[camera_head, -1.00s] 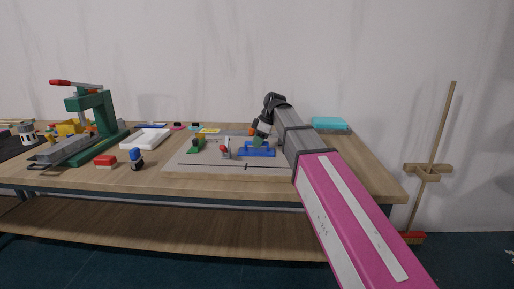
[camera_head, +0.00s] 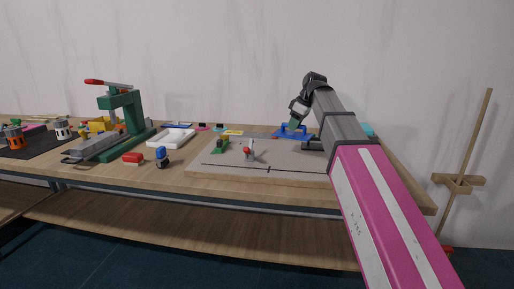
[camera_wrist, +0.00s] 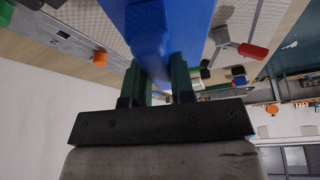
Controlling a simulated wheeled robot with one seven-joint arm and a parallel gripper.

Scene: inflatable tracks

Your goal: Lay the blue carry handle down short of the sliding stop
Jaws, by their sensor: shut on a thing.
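The blue carry handle (camera_head: 297,133) is in my gripper (camera_head: 293,124), at the back right of the pale board (camera_head: 215,172) in the head view. In the wrist view the blue handle (camera_wrist: 165,25) fills the top middle. The green fingers of my gripper (camera_wrist: 161,80) are shut on it from both sides. I cannot tell whether the handle touches the surface below. A green block (camera_head: 220,146) and a grey clamp with a red knob (camera_head: 249,151) stand on the board to its left. I cannot tell for sure which part is the sliding stop.
A green press (camera_head: 125,105), a white tray (camera_head: 171,139), a red block (camera_head: 133,158) and a blue-topped piece (camera_head: 162,157) stand left of the board. A teal box (camera_head: 367,129) is partly behind my arm. The board's front middle is bare.

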